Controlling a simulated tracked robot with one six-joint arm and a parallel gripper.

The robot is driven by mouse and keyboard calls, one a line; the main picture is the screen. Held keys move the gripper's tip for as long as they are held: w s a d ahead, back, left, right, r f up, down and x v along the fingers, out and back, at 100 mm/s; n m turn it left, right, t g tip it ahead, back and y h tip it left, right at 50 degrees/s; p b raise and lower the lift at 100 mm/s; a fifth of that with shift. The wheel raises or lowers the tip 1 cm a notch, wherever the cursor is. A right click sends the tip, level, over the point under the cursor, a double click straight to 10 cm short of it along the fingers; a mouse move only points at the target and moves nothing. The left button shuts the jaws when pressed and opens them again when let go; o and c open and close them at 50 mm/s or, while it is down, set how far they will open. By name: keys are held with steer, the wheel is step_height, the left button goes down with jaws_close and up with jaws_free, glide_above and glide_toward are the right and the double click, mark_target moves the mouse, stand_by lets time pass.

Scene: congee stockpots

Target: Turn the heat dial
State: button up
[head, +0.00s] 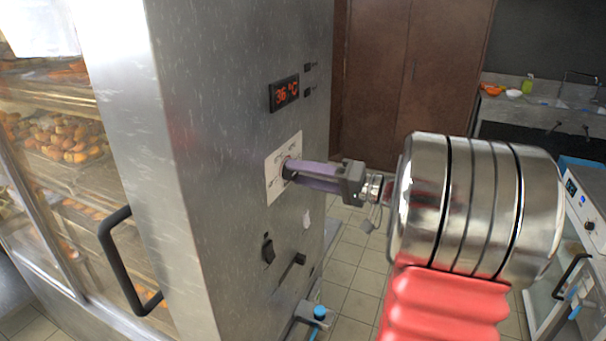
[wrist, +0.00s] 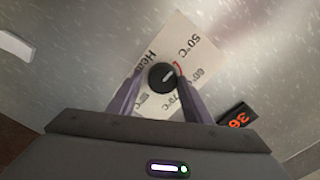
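The heat dial (wrist: 162,77) is a round black knob with a light pointer mark, on a pale label plate (wrist: 196,47) printed with temperatures such as 50°C. The plate also shows on the steel cabinet side in the head view (head: 272,188). My gripper (wrist: 156,80) has its two purple fingers on either side of the dial, their tips close against it. In the head view my gripper (head: 289,170) reaches the plate from the right, and its fingers hide most of the dial. Whether both fingertips press on the dial is hard to tell.
A red display (head: 284,93) above the plate reads 36 °C. A black switch (head: 268,250) sits below it. A black door handle (head: 128,262) sticks out at the left, by glass doors with food trays. Tiled floor (head: 345,275) lies open behind my arm.

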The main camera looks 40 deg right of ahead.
steer(key=shift+o, duration=1.3)
steer(key=shift+r, duration=0.1)
steer(key=v, duration=1.4)
steer(key=shift+w, duration=0.1)
